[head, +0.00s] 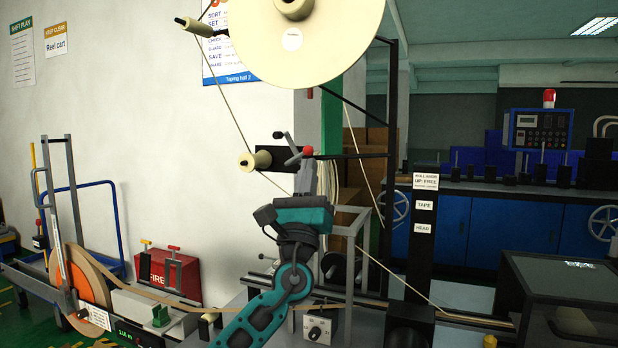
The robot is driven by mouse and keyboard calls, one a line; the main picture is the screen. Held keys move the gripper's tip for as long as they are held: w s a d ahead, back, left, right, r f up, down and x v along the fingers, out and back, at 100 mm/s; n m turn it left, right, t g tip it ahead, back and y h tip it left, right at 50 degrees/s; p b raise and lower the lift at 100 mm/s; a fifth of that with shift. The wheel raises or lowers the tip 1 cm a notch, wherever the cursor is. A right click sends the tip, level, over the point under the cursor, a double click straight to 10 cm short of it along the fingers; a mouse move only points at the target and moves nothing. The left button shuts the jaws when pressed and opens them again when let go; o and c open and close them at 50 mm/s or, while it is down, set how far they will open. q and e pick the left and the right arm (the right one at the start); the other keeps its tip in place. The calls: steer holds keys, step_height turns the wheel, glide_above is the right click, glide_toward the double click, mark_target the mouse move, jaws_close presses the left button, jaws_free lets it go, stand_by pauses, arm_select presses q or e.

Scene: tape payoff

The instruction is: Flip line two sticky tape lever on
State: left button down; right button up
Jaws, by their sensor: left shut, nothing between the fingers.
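A lever with a red ball knob (308,150) and a grey arm stands out near the cream guide roller (255,161), below the big tape reel (300,40). My left gripper (306,163) reaches up from the bottom centre, its fingers shut and empty, right at the knob. The fingers overlap the lever's lower part in the picture; I cannot tell whether they touch it. A black post (424,262) to the right carries white labels, among them "TAPE" and "HEAD". My right gripper is not in view.
Thin tape runs from the reel past the roller and down to the rail. A small box with a dial (320,328) sits beside my left arm. A red fire box (168,270) and an orange reel (82,285) are at left. A dark cabinet (570,300) stands at right.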

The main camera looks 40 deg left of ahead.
mark_target(305, 148)
arm_select(q)
steer(key=shift+d+r+n+g+y, duration=0.15)
steer(key=shift+n+g+y, duration=0.35)
steer(key=shift+n+y, duration=0.3)
steer(key=shift+a+r+n+g+y, duration=0.15)
steer(key=shift+n+g+y, duration=0.4)
steer(key=shift+n, duration=0.35)
step_height(305, 148, up, 4)
steer(key=n+g+y+p, duration=0.1)
steer(key=n+g+y, duration=0.1)
steer(key=n+g, duration=0.1)
steer(key=n+g+y+p, duration=0.1)
steer(key=n+g+y, duration=0.1)
steer(key=n+g, duration=0.2)
steer(key=n+g+y+p, duration=0.1)
steer(key=n+g+y, duration=0.1)
steer(key=n, duration=0.4)
steer(key=shift+a+f+g, duration=0.15)
steer(key=shift+f+g, duration=0.1)
steer(key=shift+g, duration=0.6)
steer(key=shift+s+a+r+p, duration=0.15)
steer(key=shift+a+r+p, duration=0.4)
steer(key=shift+r, duration=0.05)
steer(key=shift+a+r, duration=0.15)
steer(key=shift+r, duration=0.1)
